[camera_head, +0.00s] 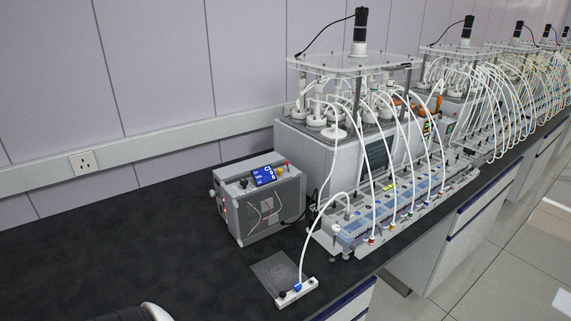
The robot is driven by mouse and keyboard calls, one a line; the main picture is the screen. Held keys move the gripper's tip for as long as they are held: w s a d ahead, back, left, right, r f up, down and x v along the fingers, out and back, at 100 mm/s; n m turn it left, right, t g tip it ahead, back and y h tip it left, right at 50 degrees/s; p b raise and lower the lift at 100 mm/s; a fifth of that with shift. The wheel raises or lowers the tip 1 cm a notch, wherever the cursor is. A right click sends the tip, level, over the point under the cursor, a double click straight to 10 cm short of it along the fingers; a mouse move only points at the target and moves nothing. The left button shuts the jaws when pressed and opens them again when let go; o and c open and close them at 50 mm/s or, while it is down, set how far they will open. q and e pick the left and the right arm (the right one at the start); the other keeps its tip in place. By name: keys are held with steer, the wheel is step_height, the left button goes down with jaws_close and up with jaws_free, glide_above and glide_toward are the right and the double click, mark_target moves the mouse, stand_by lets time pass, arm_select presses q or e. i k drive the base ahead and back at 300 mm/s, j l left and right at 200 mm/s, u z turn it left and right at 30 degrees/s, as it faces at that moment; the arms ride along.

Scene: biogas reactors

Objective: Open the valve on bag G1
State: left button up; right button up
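A clear flat bag (273,271) lies on the black bench top near its front edge. A white valve strip (298,292) with a small blue part and dark ends lies along the bag's front edge. A white tube rises from the strip to the reactor unit. No label G1 is readable, and I cannot tell whether the valve is open or shut. Neither gripper shows. A rounded white and dark part at the bottom left edge seems to be my own arm.
A grey instrument box (258,204) with a blue screen stands behind the bag. To its right is a reactor unit (303,146) with many white tubes, and more units run along the bench (120,245). The left bench top is clear. A wall socket (83,162) is at the back.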

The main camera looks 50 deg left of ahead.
mark_target(297, 287)
steer(key=u, duration=1.5)
steer(key=l+z, duration=0.1)
steer(key=l, duration=0.3)
steer(key=i+l+z, duration=0.15)
steer(key=l, duration=0.3)
steer(key=l+z, duration=0.1)
steer(key=l, duration=0.3)
